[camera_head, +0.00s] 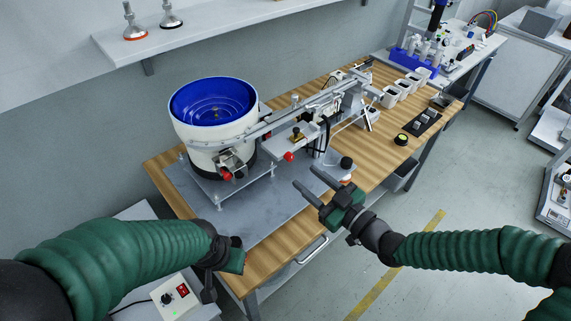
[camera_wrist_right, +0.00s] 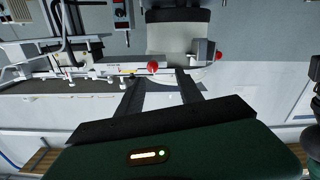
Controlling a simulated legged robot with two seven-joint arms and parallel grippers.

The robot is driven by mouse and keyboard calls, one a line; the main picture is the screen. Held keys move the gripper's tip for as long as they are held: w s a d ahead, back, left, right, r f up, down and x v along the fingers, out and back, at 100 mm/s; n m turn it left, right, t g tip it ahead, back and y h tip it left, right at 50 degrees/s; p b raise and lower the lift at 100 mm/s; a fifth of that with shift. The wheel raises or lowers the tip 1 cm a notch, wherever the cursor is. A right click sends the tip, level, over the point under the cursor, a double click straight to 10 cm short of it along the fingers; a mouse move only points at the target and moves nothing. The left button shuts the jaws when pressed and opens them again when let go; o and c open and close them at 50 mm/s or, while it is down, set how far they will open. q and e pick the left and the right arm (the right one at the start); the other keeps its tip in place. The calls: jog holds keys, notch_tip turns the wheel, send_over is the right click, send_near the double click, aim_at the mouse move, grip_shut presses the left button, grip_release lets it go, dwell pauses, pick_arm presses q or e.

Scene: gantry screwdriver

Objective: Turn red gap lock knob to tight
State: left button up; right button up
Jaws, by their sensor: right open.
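One red knob (camera_head: 289,156) sticks out below the feed rail, to the right of the bowl feeder. Another red knob (camera_head: 226,175) is on the bracket at the front of the white bowl feeder (camera_head: 212,115). I cannot tell from labels which is the gap lock knob. My right gripper (camera_head: 307,178) is open and empty, its fingers pointing toward the rail knob but apart from it. In the right wrist view, the rail knob (camera_wrist_right: 153,67) appears between and beyond the two fingertips (camera_wrist_right: 159,76); the bracket knob (camera_wrist_right: 218,56) is to the right. My left gripper (camera_head: 226,262) is low at the left, its fingers unclear.
The feeder stands on a grey plate (camera_head: 210,208) on a wooden table (camera_head: 265,262). A black knob (camera_head: 346,162) stands near the right gripper. A control box (camera_head: 172,298) is below left.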

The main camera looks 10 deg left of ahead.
aim_at(290, 160)
jog(key=x, duration=0.7)
jog(key=shift+w, duration=0.6)
jog(key=shift+s, duration=0.15)
jog(key=shift+c, duration=1)
jog(key=shift+w+d+f, duration=0.1)
jog(key=shift+w+d, duration=0.15)
jog(key=shift+d, duration=0.25)
jog(key=c, duration=0.5)
jog(key=shift+d, duration=0.1)
jog(key=shift+c, duration=1.1)
pick_arm(q)
jog(key=shift+w+d, duration=0.15)
jog(key=shift+d, duration=0.4)
jog(key=shift+w+d, duration=0.15)
jog(key=shift+d, duration=0.35)
pick_arm(e)
grip_shut()
pick_arm(q)
jog(key=shift+r, duration=0.1)
